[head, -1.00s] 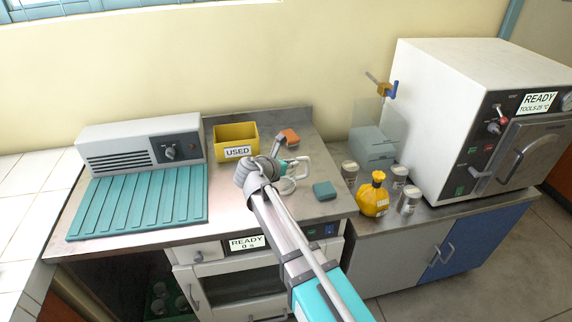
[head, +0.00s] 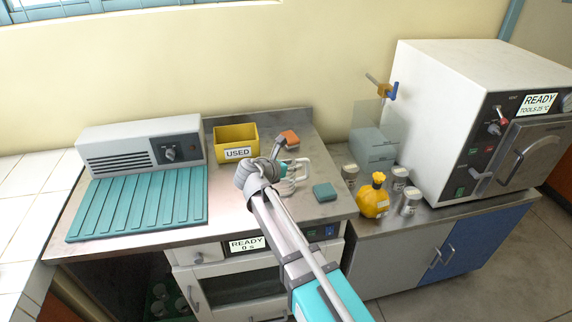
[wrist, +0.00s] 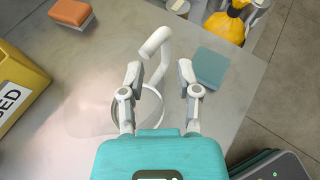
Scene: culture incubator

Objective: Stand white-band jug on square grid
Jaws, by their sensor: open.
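A clear jug with a white band (wrist: 116,112) and a white bent handle (wrist: 155,58) is on the metal worktop in the wrist view. Its clear body is faint and partly hidden by my gripper. My gripper (wrist: 160,76) is open, with one finger on each side of the lower part of the handle. I cannot tell whether either finger touches it. In the head view my gripper (head: 291,175) is low over the worktop, and my wrist hides much of the jug. I cannot make out a square grid in either view.
A teal block (head: 325,192) lies right of my gripper, and an orange block (head: 290,138) lies behind. A yellow USED bin (head: 236,150) stands back left, beside a ribbed teal mat (head: 140,203). A yellow flask (head: 373,200) and metal canisters (head: 410,200) stand on the right counter.

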